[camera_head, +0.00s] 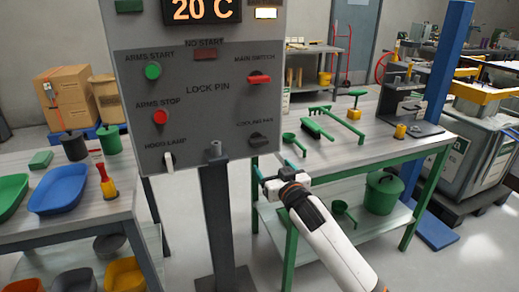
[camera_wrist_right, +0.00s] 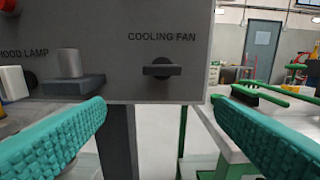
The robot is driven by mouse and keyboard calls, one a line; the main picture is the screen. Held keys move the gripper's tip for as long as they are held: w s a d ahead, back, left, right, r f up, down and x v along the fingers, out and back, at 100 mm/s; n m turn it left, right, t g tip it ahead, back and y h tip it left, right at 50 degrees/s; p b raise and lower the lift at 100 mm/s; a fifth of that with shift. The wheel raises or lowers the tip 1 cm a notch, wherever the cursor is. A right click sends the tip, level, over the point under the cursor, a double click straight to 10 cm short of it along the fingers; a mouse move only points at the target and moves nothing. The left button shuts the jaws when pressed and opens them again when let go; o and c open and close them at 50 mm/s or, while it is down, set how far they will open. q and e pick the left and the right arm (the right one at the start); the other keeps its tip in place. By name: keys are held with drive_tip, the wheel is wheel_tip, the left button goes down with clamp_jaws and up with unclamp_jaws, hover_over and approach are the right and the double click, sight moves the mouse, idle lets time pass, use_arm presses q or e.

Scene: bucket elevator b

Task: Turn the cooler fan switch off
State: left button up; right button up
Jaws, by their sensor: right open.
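The grey control panel (camera_head: 200,100) stands in the middle of the head view. The black cooling fan switch (camera_head: 259,140) is at its lower right, under its label. In the right wrist view the switch (camera_wrist_right: 162,69) shows its handle lying level, close to the panel's bottom edge. My right gripper (camera_head: 266,174) is open and empty, below and just right of the switch, apart from it. In the right wrist view its two teal fingers (camera_wrist_right: 160,125) are spread wide, with the switch beyond and between them. My left gripper is not in view.
The panel also bears a red main switch (camera_head: 259,79), a green button (camera_head: 152,72), a red button (camera_head: 160,117) and a white hood lamp switch (camera_head: 169,161). A post (camera_head: 218,220) holds the panel. Tables with tools (camera_head: 370,125) and trays (camera_head: 58,188) flank it.

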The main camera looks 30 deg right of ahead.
sight(260, 143)
drive_tip(key=shift+t, duration=0.3)
drive_tip(key=x, duration=0.4)
drive_tip(key=r+x, duration=0.1)
drive_tip(key=x, duration=0.6)
drive_tip(key=shift+w+d+r+p, duration=0.2)
drive_tip(key=shift+w+r+p, duration=0.1)
drive_tip(key=shift+w+r, duration=0.05)
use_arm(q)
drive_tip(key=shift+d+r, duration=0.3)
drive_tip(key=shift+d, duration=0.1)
use_arm(e)
drive_tip(key=c, duration=1)
